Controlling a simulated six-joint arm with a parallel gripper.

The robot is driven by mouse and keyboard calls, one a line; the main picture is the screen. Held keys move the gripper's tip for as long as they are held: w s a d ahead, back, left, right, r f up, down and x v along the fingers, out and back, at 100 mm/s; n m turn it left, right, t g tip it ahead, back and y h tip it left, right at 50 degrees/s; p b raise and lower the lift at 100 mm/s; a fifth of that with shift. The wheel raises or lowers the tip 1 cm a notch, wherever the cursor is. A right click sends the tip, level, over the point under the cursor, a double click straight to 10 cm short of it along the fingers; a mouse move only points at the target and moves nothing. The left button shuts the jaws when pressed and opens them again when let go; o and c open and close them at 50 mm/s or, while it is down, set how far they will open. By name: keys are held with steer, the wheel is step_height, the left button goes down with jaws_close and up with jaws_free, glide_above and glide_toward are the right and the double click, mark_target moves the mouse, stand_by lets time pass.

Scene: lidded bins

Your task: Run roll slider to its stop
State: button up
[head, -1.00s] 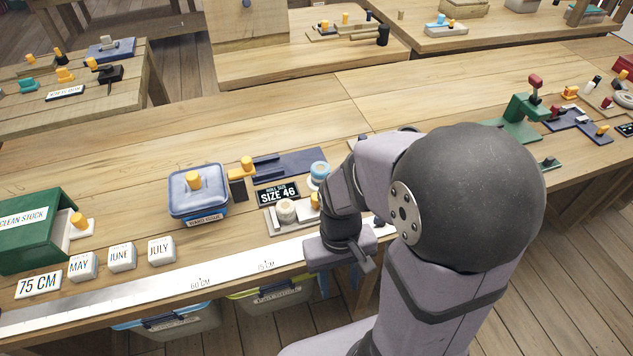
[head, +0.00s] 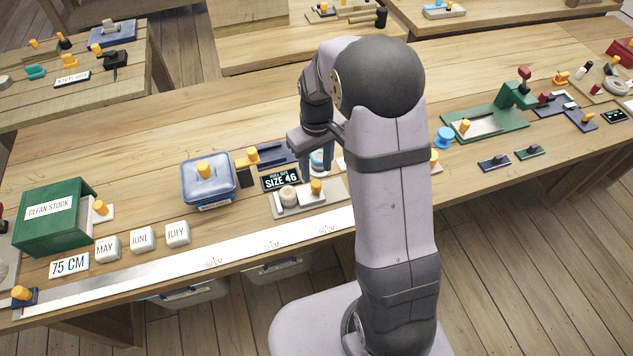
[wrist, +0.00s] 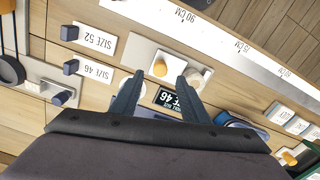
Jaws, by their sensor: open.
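A pale plate (head: 330,203) with an upright orange knob (head: 317,186) and a small whitish roll (head: 289,197) lies on the bench by the "SIZE 46" sign (head: 281,179); it appears to be the roll slider. In the wrist view the orange knob (wrist: 160,66) shows just beyond and between the fingertips, with the whitish roll partly behind a finger. My gripper (head: 318,168) is open and empty above the bench, behind the plate in the head view. Its two fingers (wrist: 161,75) point toward the plate and are apart. Contact with the knob is not visible.
A blue lidded bin (head: 208,183) stands left of the sign. A long ruler (head: 180,262) runs along the front edge. My arm hides bench to the right.

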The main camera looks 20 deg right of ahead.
mark_target(317, 183)
steer(key=shift+f+p, duration=0.75)
steer(key=shift+f, duration=2.85)
steer(key=shift+c, duration=0.5)
